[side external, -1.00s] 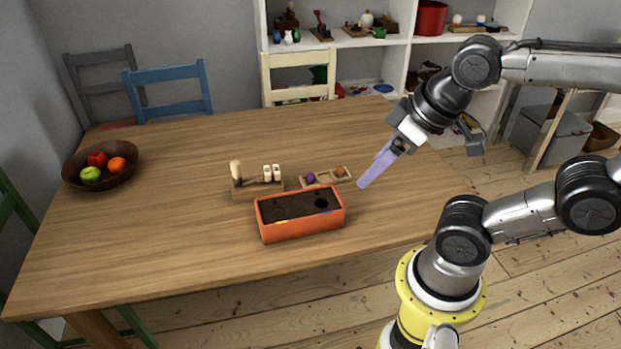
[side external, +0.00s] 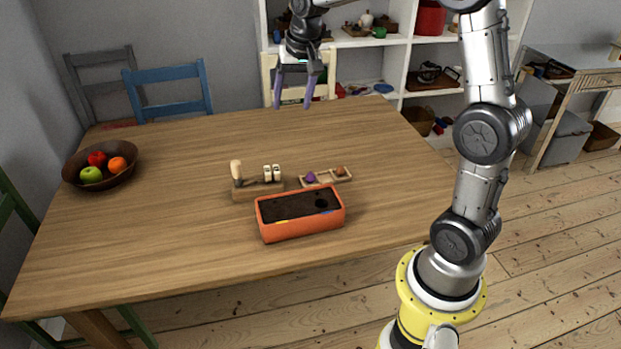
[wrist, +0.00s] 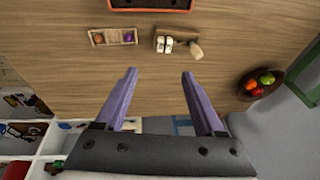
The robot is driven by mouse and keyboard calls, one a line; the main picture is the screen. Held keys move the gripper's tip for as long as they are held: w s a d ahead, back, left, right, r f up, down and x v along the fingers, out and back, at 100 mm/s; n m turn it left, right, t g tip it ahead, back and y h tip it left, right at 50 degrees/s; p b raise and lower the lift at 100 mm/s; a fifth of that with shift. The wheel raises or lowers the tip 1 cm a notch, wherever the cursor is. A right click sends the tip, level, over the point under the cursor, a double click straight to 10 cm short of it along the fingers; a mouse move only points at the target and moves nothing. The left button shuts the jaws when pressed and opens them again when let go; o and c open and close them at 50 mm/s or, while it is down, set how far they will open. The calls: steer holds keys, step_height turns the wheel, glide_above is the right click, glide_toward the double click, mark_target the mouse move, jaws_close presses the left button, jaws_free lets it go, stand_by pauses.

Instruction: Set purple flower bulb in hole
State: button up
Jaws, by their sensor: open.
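The purple flower bulb (side external: 310,177) sits in the left part of a small wooden tray (side external: 326,183) on the table; in the wrist view the bulb (wrist: 128,37) is at the tray's right end. An orange planter (side external: 300,230) of dark soil stands in front of the tray. A dark round hole (side external: 321,203) shows near the right end of its soil. My gripper (side external: 292,105) is open and empty, with purple fingers pointing down, high above the back of the table and behind the tray. In the wrist view, nothing is between the fingers (wrist: 160,74).
A brownish-orange bulb (side external: 340,171) sits in the tray's right part. A wooden stand (side external: 258,190) with a handled tool and white pieces is left of the tray. A fruit bowl (side external: 101,176) is at the far left. Chairs and shelves line the back. Much of the table is bare.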

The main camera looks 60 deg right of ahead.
steer(key=w+d+f+m+g, duration=0.1)
steer(key=w+d+f+g, duration=0.15)
steer(key=d+f, duration=0.45)
steer(key=m+y, duration=0.1)
steer(key=m, duration=0.1)
glide_above(311, 173)
steer(key=shift+g, duration=0.25)
steer(key=f, duration=1.7)
steer(key=shift+s, duration=0.35)
steer(key=shift+w+d+f, duration=0.1)
steer(key=shift+w+f, duration=0.15)
steer(key=shift+f, duration=1.15)
steer(key=shift+w+f, duration=0.2)
steer(key=shift+f, duration=1.15)
steer(key=shift+f, duration=0.15)
jaws_close()
